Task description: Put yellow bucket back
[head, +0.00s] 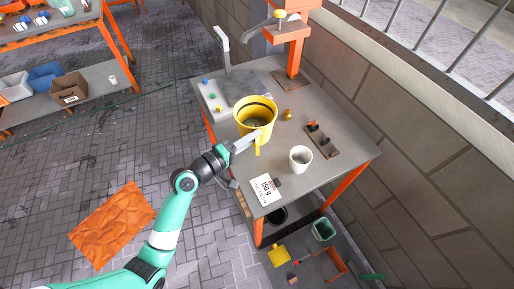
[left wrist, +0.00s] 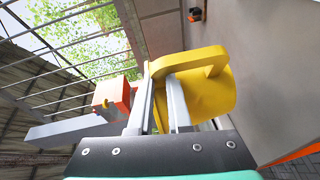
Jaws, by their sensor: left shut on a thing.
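The yellow bucket (head: 255,104) is upright at the left half of the grey workbench, with dark greyish material inside. I cannot tell whether its base rests on the bench or is slightly above it. My left gripper (head: 256,135) reaches in from the front left and is shut on the bucket's yellow handle. In the left wrist view the handle of the bucket (left wrist: 213,92) passes between the two grey fingers of the gripper (left wrist: 164,90). My right gripper is in neither view.
An orange press (head: 293,50) stands behind. A brick wall borders the right side.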

